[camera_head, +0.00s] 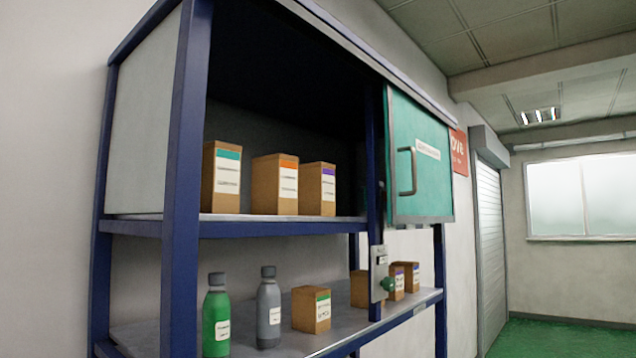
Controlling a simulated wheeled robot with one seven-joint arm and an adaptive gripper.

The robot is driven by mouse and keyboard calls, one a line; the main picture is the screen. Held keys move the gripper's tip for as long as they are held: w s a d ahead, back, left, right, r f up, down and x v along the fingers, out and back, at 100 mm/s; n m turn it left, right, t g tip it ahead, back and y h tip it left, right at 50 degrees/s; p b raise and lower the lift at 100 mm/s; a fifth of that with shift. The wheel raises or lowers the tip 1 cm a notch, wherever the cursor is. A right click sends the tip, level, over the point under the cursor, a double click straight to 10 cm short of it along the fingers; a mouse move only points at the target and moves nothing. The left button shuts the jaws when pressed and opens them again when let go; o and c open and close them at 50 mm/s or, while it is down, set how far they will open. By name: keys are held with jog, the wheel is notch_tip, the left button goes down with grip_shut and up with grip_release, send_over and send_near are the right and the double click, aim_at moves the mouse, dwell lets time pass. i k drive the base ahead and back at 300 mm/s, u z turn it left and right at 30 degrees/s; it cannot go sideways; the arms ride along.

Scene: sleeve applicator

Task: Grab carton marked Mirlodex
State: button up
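Several brown cartons stand in the blue-framed rack in the head view. On the upper shelf are a teal-banded carton (222,178), an orange-banded carton (275,184) and a purple-banded carton (318,189). On the lower shelf, a green-banded carton (310,309) stands in front, with more cartons (397,281) farther right, partly behind a post. The label print is too small to read, so I cannot tell which carton is marked Mirlodex. My gripper is not in view.
A green bottle (216,316) and a grey bottle (268,308) stand on the lower shelf (365,328). A teal door (420,165) with a handle covers the upper right. Green floor (560,338) is clear at right.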

aim_at(316, 182)
jog(key=z, duration=0.95)
jog(key=k, duration=0.8)
jog(key=u, duration=0.65)
jog(key=i, duration=0.5)
